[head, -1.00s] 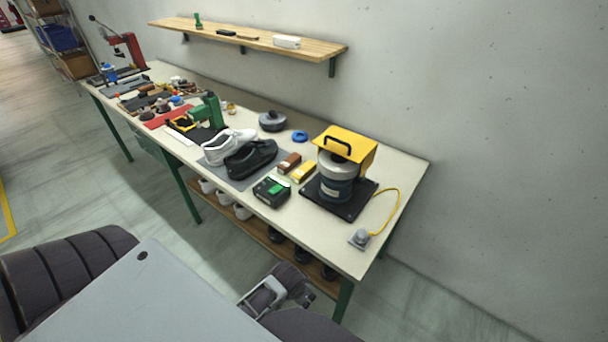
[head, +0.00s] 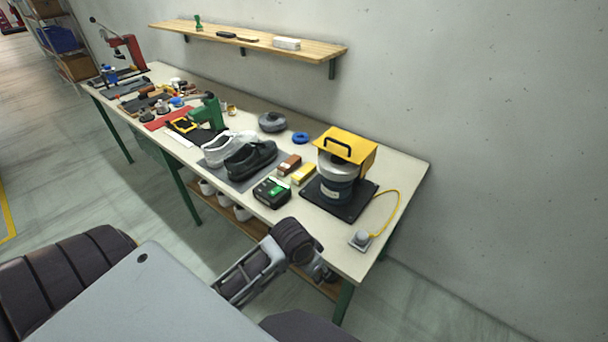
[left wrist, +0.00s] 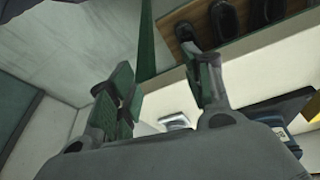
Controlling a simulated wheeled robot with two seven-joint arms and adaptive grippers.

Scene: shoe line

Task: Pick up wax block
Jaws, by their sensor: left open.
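A brown block (head: 289,165) and a yellow block (head: 303,174) lie side by side on the workbench, between the black shoe and the yellow-topped machine. I cannot tell for sure which is the wax block; the yellow one looks waxy. My left gripper (head: 326,274) is small and partly hidden by its own arm in the head view, at the bench's front edge and apart from both blocks. In the left wrist view my left gripper (left wrist: 160,66) is open and empty, its green-padded fingers spread. My right gripper is not in view.
A black-and-green box (head: 272,192) stands in front of the blocks. The yellow-topped machine (head: 345,155) stands right of them, with a yellow cord. A black shoe (head: 250,160) and a white shoe lie to the left on a grey mat. Shoes fill the lower shelf.

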